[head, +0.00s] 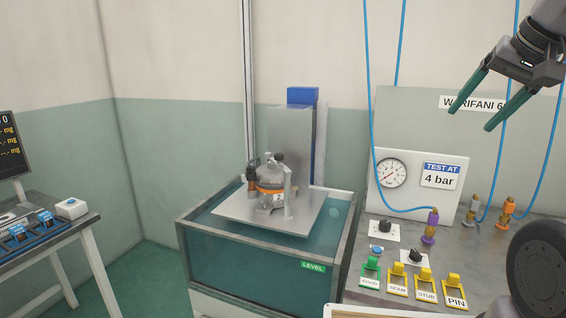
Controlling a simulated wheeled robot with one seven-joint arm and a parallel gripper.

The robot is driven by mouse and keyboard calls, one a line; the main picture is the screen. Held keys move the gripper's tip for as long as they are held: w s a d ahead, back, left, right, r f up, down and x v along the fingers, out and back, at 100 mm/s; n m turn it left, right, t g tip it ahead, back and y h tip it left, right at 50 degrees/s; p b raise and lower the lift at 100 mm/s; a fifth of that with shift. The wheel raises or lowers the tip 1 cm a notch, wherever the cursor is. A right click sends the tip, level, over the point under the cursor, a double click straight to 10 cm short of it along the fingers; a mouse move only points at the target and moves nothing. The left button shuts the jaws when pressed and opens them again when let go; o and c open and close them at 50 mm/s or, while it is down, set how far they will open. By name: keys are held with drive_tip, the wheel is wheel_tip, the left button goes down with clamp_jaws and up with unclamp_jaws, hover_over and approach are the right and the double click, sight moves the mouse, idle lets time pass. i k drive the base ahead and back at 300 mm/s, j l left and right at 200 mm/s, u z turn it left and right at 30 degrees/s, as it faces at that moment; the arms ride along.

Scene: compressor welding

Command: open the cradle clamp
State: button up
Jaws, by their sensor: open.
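The cradle (245,222) is a light metal plate with an upright back, level over a water tank (260,265) in the middle of the head view. A small silver compressor (268,172) with an orange band stands on it. Upright metal parts beside the compressor, one at its right (289,190), look like the clamp; I cannot tell its handle or whether it is shut. My gripper (470,120) is at the upper right, in front of the test panel. Its two green fingers are spread apart and empty, well away from the cradle.
A panel with a gauge (391,173) stands right of the tank. Its bench holds purple (431,226) and orange (507,213) fittings, knobs and several labelled clips (397,277). Blue hoses hang there. A table (60,240) with a screen (8,145) is at left.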

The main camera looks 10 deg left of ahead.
sight(278, 157)
drive_tip(key=j+u, duration=0.1)
drive_tip(key=j, duration=0.55)
drive_tip(key=i+j+u, duration=0.1)
drive_tip(key=j, duration=0.55)
